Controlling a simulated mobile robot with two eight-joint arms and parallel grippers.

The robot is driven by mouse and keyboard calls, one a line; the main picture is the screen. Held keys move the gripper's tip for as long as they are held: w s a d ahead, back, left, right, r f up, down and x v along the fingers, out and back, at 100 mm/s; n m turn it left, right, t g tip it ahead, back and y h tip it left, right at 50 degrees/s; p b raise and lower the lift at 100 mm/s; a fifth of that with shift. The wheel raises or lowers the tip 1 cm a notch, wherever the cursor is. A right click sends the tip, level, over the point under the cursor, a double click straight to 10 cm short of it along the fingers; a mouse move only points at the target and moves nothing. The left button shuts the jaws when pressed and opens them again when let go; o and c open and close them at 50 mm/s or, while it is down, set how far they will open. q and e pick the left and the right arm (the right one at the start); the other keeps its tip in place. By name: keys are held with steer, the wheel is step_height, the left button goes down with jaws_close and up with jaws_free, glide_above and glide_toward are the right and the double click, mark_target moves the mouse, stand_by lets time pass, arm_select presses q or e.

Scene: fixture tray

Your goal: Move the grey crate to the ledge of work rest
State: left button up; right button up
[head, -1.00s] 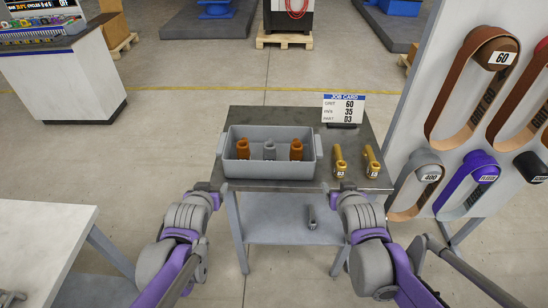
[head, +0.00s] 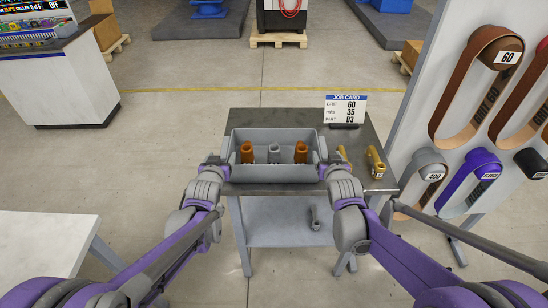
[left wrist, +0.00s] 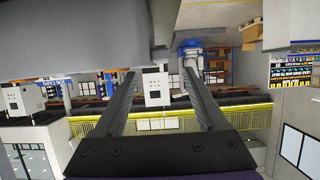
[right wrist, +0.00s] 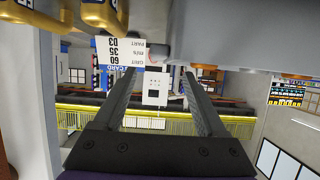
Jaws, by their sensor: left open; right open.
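The grey crate (head: 273,173) sits on the dark top of a small metal stand (head: 345,184). It holds two orange-brown parts (head: 247,152) (head: 300,152) and a grey part (head: 274,153). My left gripper (head: 215,160) is open at the crate's left end. My right gripper (head: 332,160) is open at its right end. Contact with the crate cannot be told. Both pairs of fingers look empty in the left wrist view (left wrist: 165,78) and the right wrist view (right wrist: 155,78). I cannot tell which thing is the work rest's ledge.
Brass-coloured parts (head: 376,163) stand right of the crate, one partly hidden by my right gripper. A job card (head: 346,108) stands behind them. A belt rack (head: 415,135) is close on the right. A white table (head: 42,240) is at lower left. A grey part (head: 315,218) lies on the lower shelf.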

mark_target(225, 147)
arm_select(q)
steer(key=x, duration=0.8)
steer(key=shift+w+f, duration=0.15)
steer(key=shift+w, duration=0.1)
arm_select(e)
steer(key=x, duration=0.8)
steer(key=shift+w+f, duration=0.15)
steer(key=shift+w, duration=0.15)
arm_select(q)
jaws_close()
arm_select(e)
jaws_close()
arm_select(q)
steer(key=shift+w, duration=0.1)
